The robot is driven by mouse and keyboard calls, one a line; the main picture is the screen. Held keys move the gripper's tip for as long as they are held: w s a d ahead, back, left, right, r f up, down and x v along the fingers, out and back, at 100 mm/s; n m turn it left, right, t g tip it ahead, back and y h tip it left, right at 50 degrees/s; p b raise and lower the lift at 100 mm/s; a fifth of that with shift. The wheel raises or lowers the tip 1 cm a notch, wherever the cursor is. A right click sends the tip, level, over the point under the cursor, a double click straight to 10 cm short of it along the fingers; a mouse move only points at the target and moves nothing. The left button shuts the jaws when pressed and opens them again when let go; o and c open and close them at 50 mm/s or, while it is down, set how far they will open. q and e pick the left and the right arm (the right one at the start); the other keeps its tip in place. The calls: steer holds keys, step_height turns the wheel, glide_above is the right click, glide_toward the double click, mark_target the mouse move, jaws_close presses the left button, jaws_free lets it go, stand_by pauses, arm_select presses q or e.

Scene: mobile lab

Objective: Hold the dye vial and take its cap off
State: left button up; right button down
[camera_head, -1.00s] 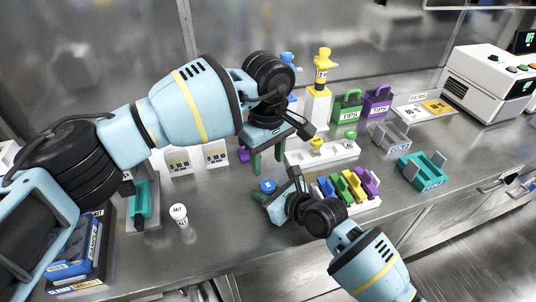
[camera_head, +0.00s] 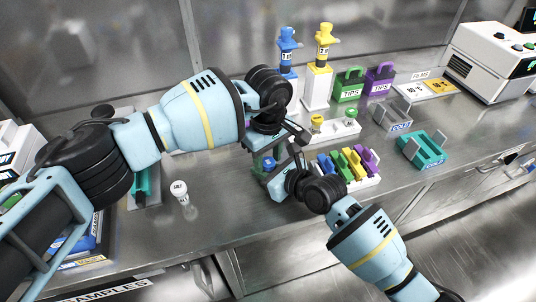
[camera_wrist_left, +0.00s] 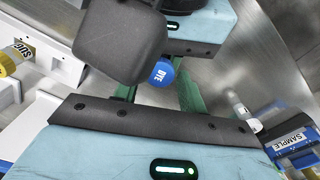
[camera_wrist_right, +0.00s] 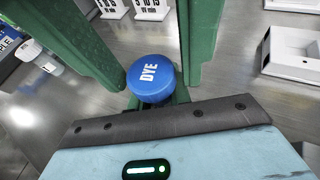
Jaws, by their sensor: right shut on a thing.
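The dye vial's blue cap (camera_head: 270,163) shows between my grippers in the head view. In the right wrist view, the round cap (camera_wrist_right: 150,78), marked DYE, is on top and its vial body is mostly hidden. My right gripper (camera_head: 270,178) is shut on the vial below the cap. My left gripper (camera_head: 264,157) is above it, pointing down, with its green fingers apart. In the right wrist view those fingers stand on either side of the cap, with a visible gap. The cap (camera_wrist_left: 162,75) also shows in the left wrist view, partly covered by a dark block.
A white-capped salt vial (camera_head: 180,193) stands left on the bench. A rack of coloured clips (camera_head: 350,165) is close right of my right gripper. A white holder (camera_head: 338,130) with small vials stands behind. A teal tray (camera_head: 424,150) is farther right.

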mark_target(268, 161)
arm_select(q)
steer(key=c, duration=0.8)
steer(key=n, duration=0.6)
steer(key=shift+n, duration=0.4)
steer(key=o, duration=1.1)
steer(key=shift+r, duration=2.3)
steer(key=r+m, duration=0.2)
steer(key=m, duration=0.1)
steer(key=shift+c, duration=0.3)
steer(key=m, duration=0.2)
steer(key=r+m, duration=0.1)
steer(key=shift+r+m, duration=0.25)
steer(key=shift+m, duration=0.15)
steer(key=shift+f, duration=4.05)
